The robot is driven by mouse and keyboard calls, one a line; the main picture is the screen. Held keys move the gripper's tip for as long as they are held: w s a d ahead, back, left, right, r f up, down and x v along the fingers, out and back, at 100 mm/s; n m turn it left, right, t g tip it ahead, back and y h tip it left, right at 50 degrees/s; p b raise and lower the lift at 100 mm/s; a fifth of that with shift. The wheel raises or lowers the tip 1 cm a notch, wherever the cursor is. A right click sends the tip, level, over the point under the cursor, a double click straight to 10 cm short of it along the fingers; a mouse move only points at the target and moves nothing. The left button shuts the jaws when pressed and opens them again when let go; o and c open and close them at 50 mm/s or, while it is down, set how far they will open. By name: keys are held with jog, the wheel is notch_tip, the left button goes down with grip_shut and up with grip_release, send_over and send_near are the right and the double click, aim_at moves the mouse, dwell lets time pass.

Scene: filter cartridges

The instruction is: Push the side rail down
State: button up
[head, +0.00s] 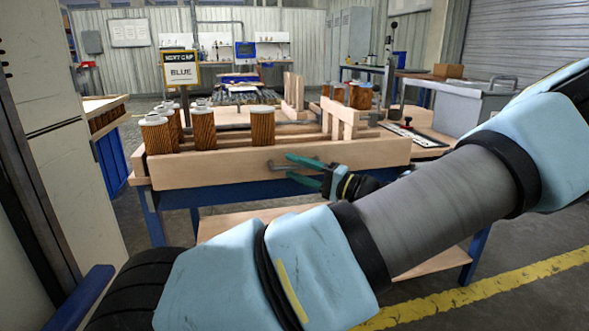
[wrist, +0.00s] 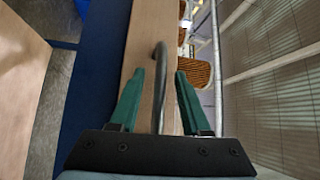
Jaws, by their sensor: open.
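The side rail (head: 220,168) is a long pale wooden board along the near edge of the bench, standing upright in front of the filter cartridges. A grey metal handle (head: 277,166) sticks out from its face near the middle. My gripper (head: 289,167), with green fingers, is open at the handle, coming from the right. In the wrist view, the curved handle (wrist: 160,85) lies between the two open fingers (wrist: 159,73), with a gap visible on each side. The rail's wooden face (wrist: 146,35) shows behind it.
Several brown cartridges with pale caps, one here (head: 262,127), stand behind the rail. A sign (head: 180,72) reads "NEXT CAP BLUE". Wooden uprights (head: 340,120) stand behind the rail's right part. A lower shelf (head: 250,218) lies under the blue bench frame (head: 225,194).

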jog(key=shift+w+a, duration=0.2)
jog(key=shift+a, duration=0.05)
jog(key=shift+c, duration=0.4)
grip_shut()
dwell(0.9)
